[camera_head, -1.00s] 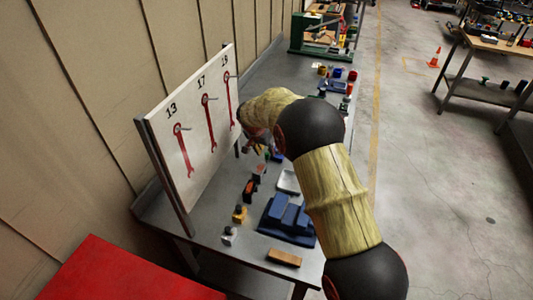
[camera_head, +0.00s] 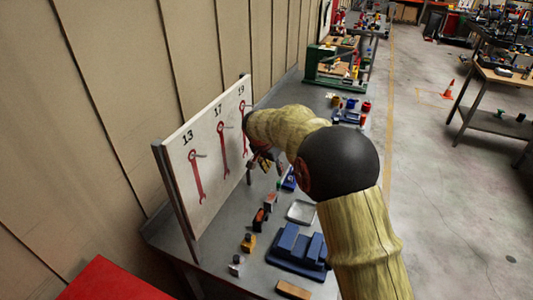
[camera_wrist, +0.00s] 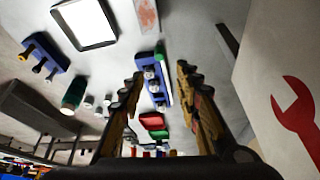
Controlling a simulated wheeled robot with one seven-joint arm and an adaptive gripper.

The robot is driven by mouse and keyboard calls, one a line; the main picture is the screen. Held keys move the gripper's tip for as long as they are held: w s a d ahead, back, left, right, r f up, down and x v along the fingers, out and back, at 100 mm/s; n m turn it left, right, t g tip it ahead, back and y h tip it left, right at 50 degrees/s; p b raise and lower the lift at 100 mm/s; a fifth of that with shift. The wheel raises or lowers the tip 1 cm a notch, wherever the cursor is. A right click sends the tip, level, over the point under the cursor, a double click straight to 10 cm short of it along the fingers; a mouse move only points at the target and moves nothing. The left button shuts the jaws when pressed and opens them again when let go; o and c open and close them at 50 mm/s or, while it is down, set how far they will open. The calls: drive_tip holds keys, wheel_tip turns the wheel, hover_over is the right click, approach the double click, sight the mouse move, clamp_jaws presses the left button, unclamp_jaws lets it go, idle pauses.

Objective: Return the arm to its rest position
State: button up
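My arm reaches over the grey workbench (camera_head: 222,262) from the lower right, bent at a dark joint. My gripper (camera_head: 264,160) is at its far end, close to the white tool board, beside the number 19. It is small and partly hidden in the head view. In the wrist view my gripper (camera_wrist: 160,82) has two spread fingers with a clear gap, and I see nothing held between them. Bench items show beyond the gap.
The white board (camera_head: 207,160) stands upright with red wrench shapes marked 13, 17 and 19. A blue block fixture (camera_head: 298,250), a shallow tray (camera_head: 301,212) and several small parts lie on the bench. A red surface (camera_head: 108,282) is at lower left. Open floor (camera_head: 440,210) lies right.

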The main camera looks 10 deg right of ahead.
drive_tip(key=s+f+n, duration=0.1)
drive_tip(key=s, duration=0.1)
drive_tip(key=s+f+n+g, duration=0.1)
drive_tip(key=s+f+n, duration=0.1)
drive_tip(key=shift+a+f+n, duration=0.15)
drive_tip(key=shift+a+n, duration=0.05)
drive_tip(key=shift+n, duration=0.1)
drive_tip(key=s+r+n+t+y, duration=0.1)
drive_tip(key=s+r, duration=0.5)
drive_tip(key=s, duration=0.7)
drive_tip(key=s+d+r+n+t+y, duration=0.1)
drive_tip(key=s+r, duration=0.5)
drive_tip(key=s, duration=0.7)
drive_tip(key=s+d+r+n+t+y, duration=0.1)
drive_tip(key=s+r+n, duration=0.2)
drive_tip(key=s, duration=1.1)
wheel_tip(320, 180, up, 4)
drive_tip(key=shift+d+f, duration=0.15)
